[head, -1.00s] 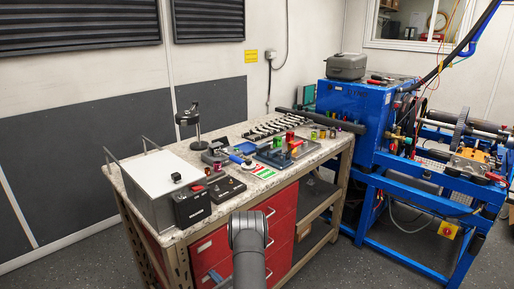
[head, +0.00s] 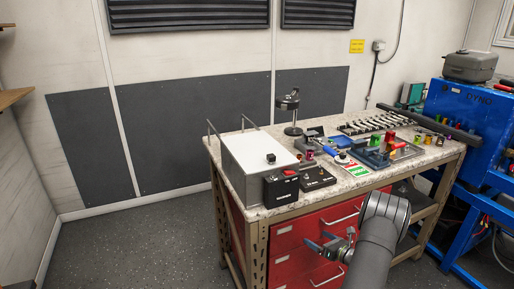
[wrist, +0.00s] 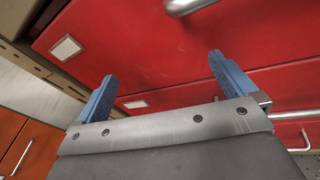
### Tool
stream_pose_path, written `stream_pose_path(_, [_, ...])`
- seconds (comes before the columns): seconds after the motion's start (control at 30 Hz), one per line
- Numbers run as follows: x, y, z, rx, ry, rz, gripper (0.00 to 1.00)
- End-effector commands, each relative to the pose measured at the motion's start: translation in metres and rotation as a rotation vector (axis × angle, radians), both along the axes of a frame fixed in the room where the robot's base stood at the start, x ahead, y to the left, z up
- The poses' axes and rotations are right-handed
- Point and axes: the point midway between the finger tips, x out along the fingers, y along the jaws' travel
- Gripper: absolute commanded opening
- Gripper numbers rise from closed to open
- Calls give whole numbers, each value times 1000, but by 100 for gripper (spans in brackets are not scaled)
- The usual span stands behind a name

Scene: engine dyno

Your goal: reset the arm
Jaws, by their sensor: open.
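My gripper (head: 322,246) is in front of the workbench's red drawers (head: 292,262) in the head view, low and below the bench top. In the wrist view my gripper (wrist: 165,85) shows two blue fingers spread wide apart. Nothing is between them. Behind the fingers the wrist view shows the red drawer fronts (wrist: 160,40) and a metal handle. My arm reaches in from the bottom of the head view, bent at a dark joint.
The workbench top (head: 350,184) holds a white-lidded box (head: 258,152), small black control boxes (head: 281,188), a stand (head: 290,103) and several coloured parts. A blue dyno machine (head: 468,115) stands at the right. The floor (head: 130,245) at the left is clear.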

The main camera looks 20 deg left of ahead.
Motion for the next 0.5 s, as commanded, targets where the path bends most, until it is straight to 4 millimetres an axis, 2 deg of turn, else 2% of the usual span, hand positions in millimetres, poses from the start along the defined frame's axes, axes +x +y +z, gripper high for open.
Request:
stream_pose_path(0.1, [25, -42, 30, -132, -16, 26, 100])
stream_pose_path(0.27, [54, -107, 71, -346, -28, 30, 100])
stream_pose_path(0.4, [76, -160, 117, -536, -56, 13, 100])
stream_pose_path(0.5, [91, -182, 157, -675, -89, 24, 100])
